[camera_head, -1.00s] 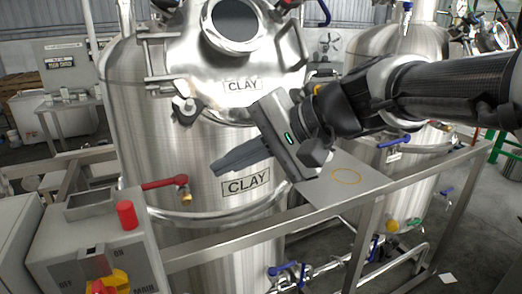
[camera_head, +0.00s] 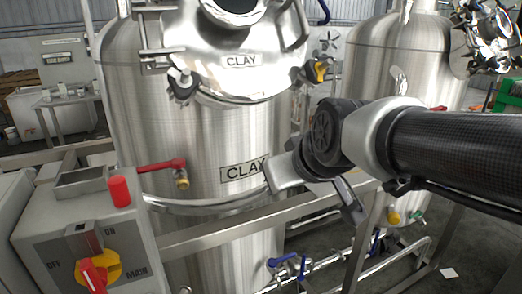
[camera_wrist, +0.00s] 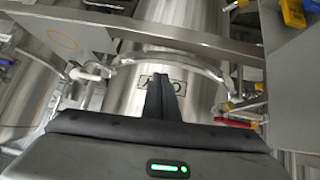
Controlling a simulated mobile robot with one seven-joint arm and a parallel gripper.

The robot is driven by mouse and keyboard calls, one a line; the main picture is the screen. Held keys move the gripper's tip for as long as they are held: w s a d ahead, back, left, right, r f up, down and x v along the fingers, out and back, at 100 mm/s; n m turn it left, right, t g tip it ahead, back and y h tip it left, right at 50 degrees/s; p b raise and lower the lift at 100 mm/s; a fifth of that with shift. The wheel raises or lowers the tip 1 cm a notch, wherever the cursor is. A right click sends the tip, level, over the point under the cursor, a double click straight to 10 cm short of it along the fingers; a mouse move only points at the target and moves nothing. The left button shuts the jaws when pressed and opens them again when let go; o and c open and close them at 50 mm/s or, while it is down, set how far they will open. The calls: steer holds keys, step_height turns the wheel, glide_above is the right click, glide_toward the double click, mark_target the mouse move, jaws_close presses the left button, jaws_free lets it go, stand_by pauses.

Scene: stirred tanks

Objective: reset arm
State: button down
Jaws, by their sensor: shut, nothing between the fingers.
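My gripper (camera_wrist: 165,97) shows in the wrist view with its two dark fingers together and nothing between them. The fingers point toward the steel tank marked CLAY (camera_head: 140,110), whose label appears upside down behind them. In the head view, my arm reaches in from the right edge and my wrist is in front of the tank's lower right side.
A control box with a red and yellow switch (camera_head: 98,270) and a red button (camera_head: 119,191) stands at front left. A red-handled valve (camera_head: 163,166) juts from the tank. A metal rail (camera_head: 215,237) crosses in front. A second tank (camera_head: 375,75) stands behind my arm.

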steer(key=s+d+f+m+g+h, duration=0.1)
steer(key=s+d+f+m+g, duration=0.15)
steer(key=s+d, duration=0.35)
steer(key=s+d+f+m+g+h, duration=0.1)
steer(key=s+d+f+m+h, duration=0.15)
steer(key=s, duration=0.65)
step_height(320, 180, up, 14)
steer(key=p, duration=1.4)
steer(key=shift+w+d+y+p, duration=0.2)
steer(key=shift+w+y+p, duration=0.05)
steer(key=shift+y+p, duration=0.2)
